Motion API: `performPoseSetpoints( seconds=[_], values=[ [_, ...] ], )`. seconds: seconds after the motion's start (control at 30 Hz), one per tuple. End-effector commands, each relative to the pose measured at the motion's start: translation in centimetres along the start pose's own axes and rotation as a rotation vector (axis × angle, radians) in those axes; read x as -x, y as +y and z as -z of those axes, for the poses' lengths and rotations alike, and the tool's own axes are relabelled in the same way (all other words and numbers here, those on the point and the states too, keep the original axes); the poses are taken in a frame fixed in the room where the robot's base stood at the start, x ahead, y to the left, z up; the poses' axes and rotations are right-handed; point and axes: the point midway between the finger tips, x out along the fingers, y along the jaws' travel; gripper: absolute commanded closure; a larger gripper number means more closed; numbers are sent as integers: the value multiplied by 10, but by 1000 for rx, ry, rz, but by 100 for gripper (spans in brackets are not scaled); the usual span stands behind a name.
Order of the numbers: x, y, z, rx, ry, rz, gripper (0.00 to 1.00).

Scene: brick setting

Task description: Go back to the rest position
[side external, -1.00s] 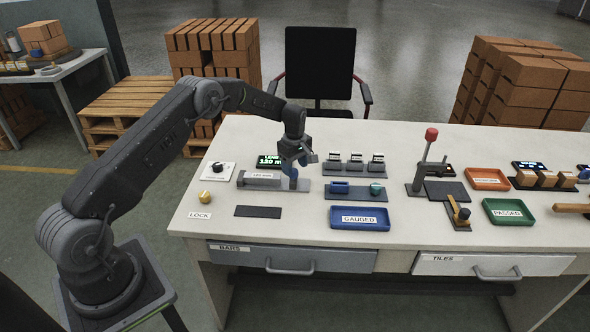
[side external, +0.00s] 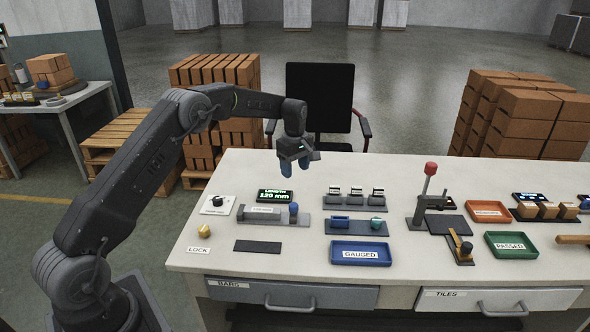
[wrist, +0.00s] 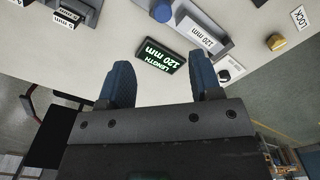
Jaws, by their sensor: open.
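My gripper (side external: 293,170) is raised above the back edge of the workbench (side external: 215,265). Its two blue fingers are apart with nothing between them, as the wrist view (wrist: 160,85) also shows. Below it is a length gauge (side external: 262,214) with a blue knob (side external: 294,209) at its right end, clear of the fingers. The display (side external: 275,196) behind the gauge reads "LENGTH 120 mm"; it lies just past the fingers in the wrist view (wrist: 157,55).
A blue GAUGED tray (side external: 361,253), a holder with blue and teal pieces (side external: 342,226) and a red-knobbed lever press (side external: 430,190) stand on the bench. Orange (side external: 489,211) and green (side external: 512,245) trays are at right. A black chair (side external: 319,100) stands behind the bench.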

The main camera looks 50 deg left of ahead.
Motion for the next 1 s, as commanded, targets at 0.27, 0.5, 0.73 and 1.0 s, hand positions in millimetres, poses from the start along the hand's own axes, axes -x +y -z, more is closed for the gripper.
performPoseSetpoints(
  seconds=[0.27,0.5,0.73,1.0],
  values=[
    [50,-14,-23,-137,17,-46,42],
    [137,-71,-74,-458,66,-135,42],
    [191,-149,-118,-767,131,-215,42],
    [211,-254,-159,-1126,231,-301,42]
  ],
)
